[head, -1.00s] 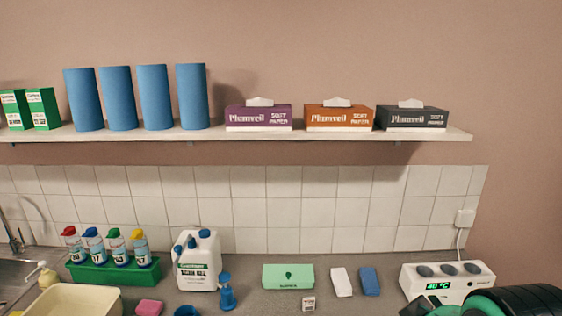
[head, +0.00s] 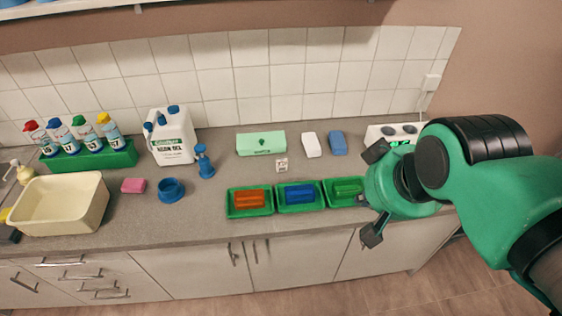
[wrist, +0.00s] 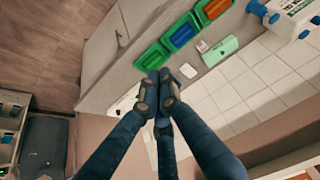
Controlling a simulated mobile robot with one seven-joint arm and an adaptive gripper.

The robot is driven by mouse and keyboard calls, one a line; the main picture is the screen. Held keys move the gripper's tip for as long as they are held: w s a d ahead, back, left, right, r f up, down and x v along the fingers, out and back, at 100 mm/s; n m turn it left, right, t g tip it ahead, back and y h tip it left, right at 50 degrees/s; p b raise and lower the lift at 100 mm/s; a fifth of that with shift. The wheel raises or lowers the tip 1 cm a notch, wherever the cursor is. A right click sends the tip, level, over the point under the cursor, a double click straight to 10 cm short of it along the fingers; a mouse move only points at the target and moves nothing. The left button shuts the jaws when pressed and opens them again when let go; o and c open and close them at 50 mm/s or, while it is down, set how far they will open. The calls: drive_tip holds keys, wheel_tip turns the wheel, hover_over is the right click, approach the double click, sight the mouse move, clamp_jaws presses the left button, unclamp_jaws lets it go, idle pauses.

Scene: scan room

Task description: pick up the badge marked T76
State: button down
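I cannot make out a badge marked T76 in either view. A small white piece with dark print (head: 281,165) lies on the counter in front of the mint green box, but its print is too small to read. My gripper (head: 374,193) is at the right in the head view, over the counter's front edge beside the green-block tray. It also shows in the wrist view (wrist: 159,88), where its fingertips look close together with nothing seen between them. In the head view dark parts stick out widely, so its opening is unclear. My arm hides part of the counter's right end.
Green trays hold an orange block (head: 250,197), a blue block (head: 299,193) and a green block (head: 348,187). Behind are a mint green box (head: 261,143), white and blue blocks, and a partly hidden white device (head: 385,132). A jug (head: 172,142) and cream basin (head: 88,187) stand left.

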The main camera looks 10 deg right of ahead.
idle(0.4)
drive_tip(key=c, duration=1.5)
unclamp_jaws()
drive_tip(key=w+a+f+m+g, duration=0.1)
drive_tip(key=w+m, duration=0.2)
drive_tip(key=w, duration=0.6)
drive_tip(key=w+a+f+m+g+y+p, duration=0.1)
drive_tip(key=w+a+m, duration=0.15)
drive_tip(key=w, duration=0.55)
drive_tip(key=w+a+f+m+g, duration=0.1)
drive_tip(key=w+m, duration=0.2)
drive_tip(key=w, duration=0.6)
drive_tip(key=w+a+f+m+g, duration=0.1)
drive_tip(key=w+f+m, duration=0.1)
drive_tip(key=w+f, duration=0.4)
drive_tip(key=w+a+f+m+g, duration=0.1)
drive_tip(key=w+f+m, duration=0.2)
drive_tip(key=w+f, duration=0.3)
drive_tip(key=w+a+f+m, duration=0.2)
drive_tip(key=w+f+m, duration=0.1)
drive_tip(key=w+f, duration=0.3)
drive_tip(key=shift+w+a+f+g+y+p, duration=0.1)
drive_tip(key=shift+w+f+g+y+p, duration=0.1)
drive_tip(key=shift+f, duration=0.45)
drive_tip(key=shift+w+f+g+y+p, duration=0.15)
drive_tip(key=shift+f+g+y+p, duration=0.05)
drive_tip(key=shift+f, duration=0.4)
